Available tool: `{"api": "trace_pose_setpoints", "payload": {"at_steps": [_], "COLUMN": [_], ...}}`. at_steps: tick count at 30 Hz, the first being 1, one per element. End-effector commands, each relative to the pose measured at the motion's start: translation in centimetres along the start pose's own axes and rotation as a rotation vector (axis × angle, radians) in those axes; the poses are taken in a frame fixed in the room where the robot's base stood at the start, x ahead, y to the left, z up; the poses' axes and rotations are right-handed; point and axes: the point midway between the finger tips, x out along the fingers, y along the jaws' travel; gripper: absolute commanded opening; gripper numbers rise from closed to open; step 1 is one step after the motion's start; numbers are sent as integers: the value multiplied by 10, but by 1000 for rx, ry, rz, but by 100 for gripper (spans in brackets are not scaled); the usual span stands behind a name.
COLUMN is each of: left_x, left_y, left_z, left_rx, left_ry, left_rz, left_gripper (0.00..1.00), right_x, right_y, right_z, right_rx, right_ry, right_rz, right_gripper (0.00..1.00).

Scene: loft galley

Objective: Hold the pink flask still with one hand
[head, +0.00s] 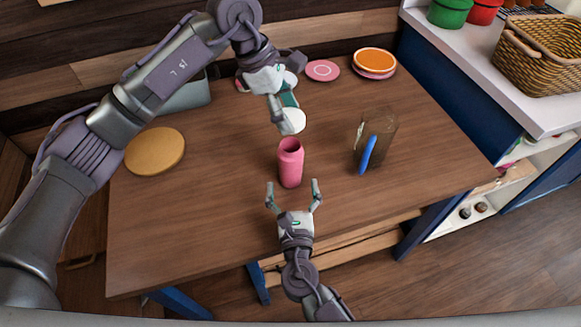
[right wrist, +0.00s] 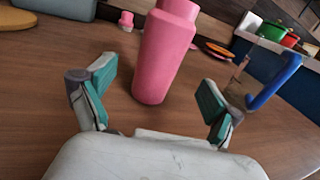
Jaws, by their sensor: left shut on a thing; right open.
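The pink flask (head: 290,168) stands upright on the wooden table, its dark mouth uncovered. It also shows in the right wrist view (right wrist: 165,55), between and beyond my right fingers. My right gripper (head: 293,188) is open and empty, just in front of the flask, a finger to each side and not touching it. My left gripper (head: 282,112) is above and behind the flask, shut on a pale rounded thing (head: 293,121). The fingers partly hide that thing, and I cannot tell what it is.
A clear brownish container (head: 384,128) with a blue utensil (head: 368,156) stands right of the flask. A round tan board (head: 155,151) lies left. A grey bin (head: 187,97), pink plate (head: 322,70) and orange-topped plates (head: 375,62) are farther back. The table's front left is clear.

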Motion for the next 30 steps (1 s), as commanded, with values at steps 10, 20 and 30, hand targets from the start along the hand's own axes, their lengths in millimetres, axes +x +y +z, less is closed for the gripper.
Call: {"api": "trace_pose_setpoints", "payload": {"at_steps": [10, 20, 30], "left_x": [0, 0, 0], "left_y": [0, 0, 0], "left_z": [0, 0, 0], "left_rx": [0, 0, 0], "left_ry": [0, 0, 0], "left_rz": [0, 0, 0], "left_gripper": [47, 47, 47], "right_x": [56, 66, 66], "right_y": [0, 0, 0], "right_z": [0, 0, 0], "right_rx": [1, 1, 1], "right_ry": [0, 1, 1], "right_rz": [-1, 1, 0], "right_gripper": [90, 90, 57]}}
